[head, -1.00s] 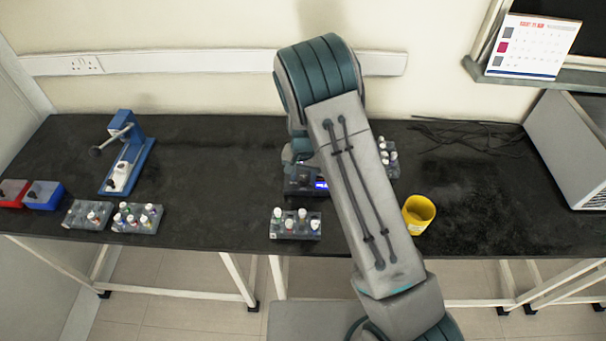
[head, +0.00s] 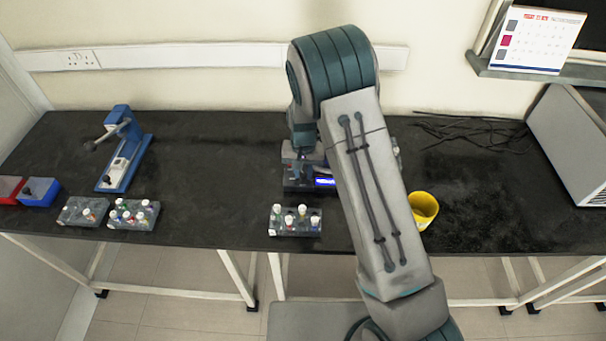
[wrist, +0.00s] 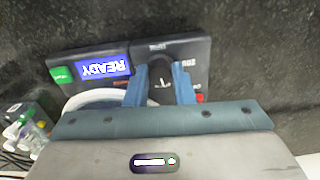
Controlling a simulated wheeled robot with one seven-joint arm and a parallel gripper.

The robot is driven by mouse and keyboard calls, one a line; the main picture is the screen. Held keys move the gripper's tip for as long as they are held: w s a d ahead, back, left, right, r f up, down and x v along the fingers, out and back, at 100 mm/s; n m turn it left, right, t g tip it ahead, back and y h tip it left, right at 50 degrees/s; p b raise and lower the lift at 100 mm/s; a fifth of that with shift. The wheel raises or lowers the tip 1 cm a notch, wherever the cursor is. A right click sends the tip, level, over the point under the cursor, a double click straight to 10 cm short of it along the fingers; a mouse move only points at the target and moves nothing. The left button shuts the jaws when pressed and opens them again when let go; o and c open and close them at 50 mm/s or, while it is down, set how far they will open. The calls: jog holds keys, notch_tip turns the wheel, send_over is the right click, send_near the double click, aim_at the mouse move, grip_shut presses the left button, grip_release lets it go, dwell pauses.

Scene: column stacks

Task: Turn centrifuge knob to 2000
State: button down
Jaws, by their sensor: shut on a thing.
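The centrifuge (head: 296,178) sits on the black bench in the head view, mostly hidden behind my arm. In the wrist view its dark front panel (wrist: 205,50) shows a lit blue screen reading READY (wrist: 102,68), upside down, and a green button (wrist: 62,75). The black knob (wrist: 161,78) stands between the two blue fingers of my gripper (wrist: 161,87), which is shut on it. A pointer mark shows on the knob. Panel lettering around the knob is partly legible and partly covered by the fingers.
A tube rack (head: 295,221) stands just in front of the centrifuge. A yellow cup (head: 424,209) is right of my arm. Two more racks (head: 83,211), a blue stand (head: 124,150) and small red and blue boxes (head: 38,192) are at left. Bench space between them is clear.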

jog(key=n+b, duration=0.3)
jog(key=n, duration=0.1)
jog(key=shift+f+n+b, duration=0.15)
jog(key=shift+n+b, duration=0.15)
jog(key=n+b, duration=0.2)
jog(key=n, duration=0.1)
jog(key=shift+n, duration=0.3)
jog(key=n+b, duration=0.1)
jog(key=n, duration=0.2)
jog(key=shift+n, duration=0.3)
jog(key=shift+r+n, duration=0.2)
jog(key=shift+n, duration=1.6)
jog(key=c, duration=1.2)
grip_release()
jog(key=shift+c, duration=0.2)
